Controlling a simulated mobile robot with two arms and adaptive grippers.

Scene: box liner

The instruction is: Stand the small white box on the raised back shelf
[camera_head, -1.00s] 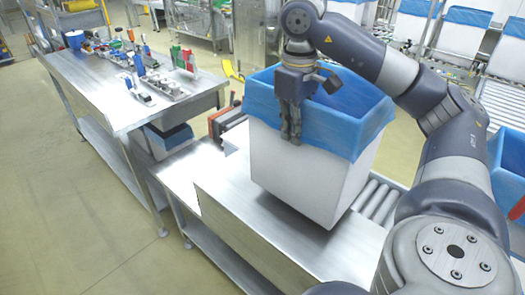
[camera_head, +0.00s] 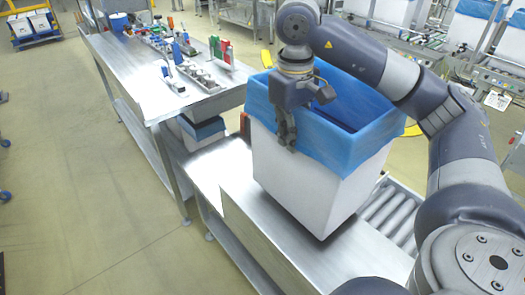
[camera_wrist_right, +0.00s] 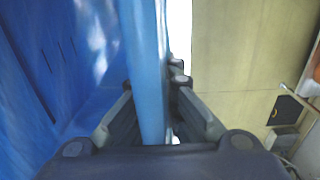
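A white box (camera_head: 300,182) with a blue liner (camera_head: 350,140) folded over its rim is at the metal bench (camera_head: 240,205), its open top facing up. Whether its base rests on the bench or hangs just above it I cannot tell. My right gripper (camera_head: 287,138) points down over the box's near left wall. In the right wrist view its fingers (camera_wrist_right: 155,92) lie on both sides of the blue-covered wall (camera_wrist_right: 150,60), close against it, and look shut on it. My left gripper is not in view. I cannot clearly pick out the raised back shelf.
A roller conveyor (camera_head: 395,212) runs right of the box. A long metal table (camera_head: 120,70) with small fixtures (camera_head: 190,70) stands at the left, with a blue-topped bin (camera_head: 203,128) beneath. More lined boxes (camera_head: 390,12) stand at the back. The floor (camera_head: 70,170) at left is clear.

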